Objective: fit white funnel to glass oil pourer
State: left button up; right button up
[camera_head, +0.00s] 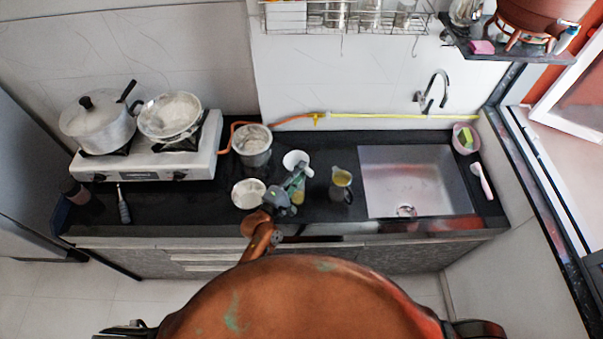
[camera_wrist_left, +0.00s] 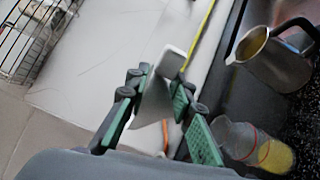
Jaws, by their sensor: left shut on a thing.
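The white funnel (camera_head: 295,159) is held between the green-padded fingers of my left gripper (camera_head: 299,176), above the counter. In the left wrist view the funnel (camera_wrist_left: 158,92) is between both finger pads of the gripper (camera_wrist_left: 162,95) and hides part of them. The glass oil pourer (camera_head: 298,198) stands on the counter just below the gripper and is partly hidden by it. In the left wrist view the pourer (camera_wrist_left: 245,142) is at the lower right, with yellow oil inside, apart from the funnel. My right gripper is not in view.
A metal jug with yellow liquid (camera_head: 342,178) stands to the right, before the sink (camera_head: 450,185). A bowl (camera_head: 248,193) and a pot (camera_head: 252,146) are to the left. The stove (camera_head: 150,163) bears more pots. A wall rack (camera_head: 330,18) hangs at the back.

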pick_arm(q)
notch_tip(320, 180, down, 9)
jog(key=b, duration=0.6)
jog(key=shift+r, duration=0.15)
jog(key=shift+a+f, duration=0.1)
jog(key=shift+f, duration=0.2)
dwell(1.5)
jog(key=o, duration=1)
jog(key=v, duration=0.8)
jog(key=shift+r, duration=0.2)
